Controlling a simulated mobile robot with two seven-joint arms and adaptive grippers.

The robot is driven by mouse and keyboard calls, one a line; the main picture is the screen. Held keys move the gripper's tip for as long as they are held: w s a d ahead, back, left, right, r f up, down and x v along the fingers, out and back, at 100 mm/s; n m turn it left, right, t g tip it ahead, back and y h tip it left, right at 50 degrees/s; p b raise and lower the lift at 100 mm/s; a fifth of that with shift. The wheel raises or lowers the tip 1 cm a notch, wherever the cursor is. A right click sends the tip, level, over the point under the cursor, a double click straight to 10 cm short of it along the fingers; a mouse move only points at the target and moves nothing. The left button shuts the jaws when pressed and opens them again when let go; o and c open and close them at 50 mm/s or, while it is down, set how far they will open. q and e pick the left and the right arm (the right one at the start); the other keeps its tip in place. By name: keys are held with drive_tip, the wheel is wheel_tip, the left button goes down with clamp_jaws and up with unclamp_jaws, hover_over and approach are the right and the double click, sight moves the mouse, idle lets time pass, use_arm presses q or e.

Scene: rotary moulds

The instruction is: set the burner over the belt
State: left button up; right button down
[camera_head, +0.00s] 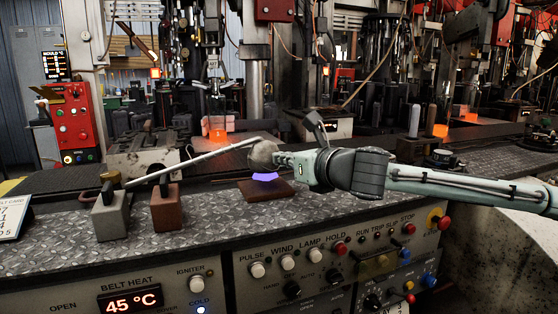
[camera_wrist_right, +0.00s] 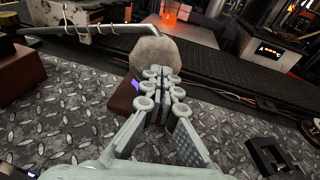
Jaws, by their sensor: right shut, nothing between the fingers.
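The burner is a thin pale pipe (camera_head: 190,162) that runs from a grey block (camera_head: 110,215) with a dark knob to a round grey ball (camera_head: 262,153) at its right end. The wrist view shows the pipe (camera_wrist_right: 85,30) with several rings on it and the ball (camera_wrist_right: 156,56). The pipe lies on the near side of the dark belt (camera_wrist_right: 235,77). My right gripper (camera_head: 282,158) is shut and empty, its fingertips (camera_wrist_right: 160,84) right at the ball; I cannot tell whether they touch. My left gripper is not in view.
A reddish-brown block (camera_head: 165,208) stands beside the grey block. A brown plate (camera_head: 285,190) with a purple glow lies below the ball. The front panel (camera_head: 200,285) has knobs and a display (camera_head: 130,301) reading 45 °C. Glowing orange pieces (camera_head: 218,133) stand beyond the belt.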

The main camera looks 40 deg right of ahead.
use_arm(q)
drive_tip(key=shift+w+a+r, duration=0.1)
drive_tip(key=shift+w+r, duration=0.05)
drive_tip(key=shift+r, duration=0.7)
use_arm(e)
drive_tip(key=shift+w+a+f, duration=0.15)
drive_tip(key=shift+w, duration=0.45)
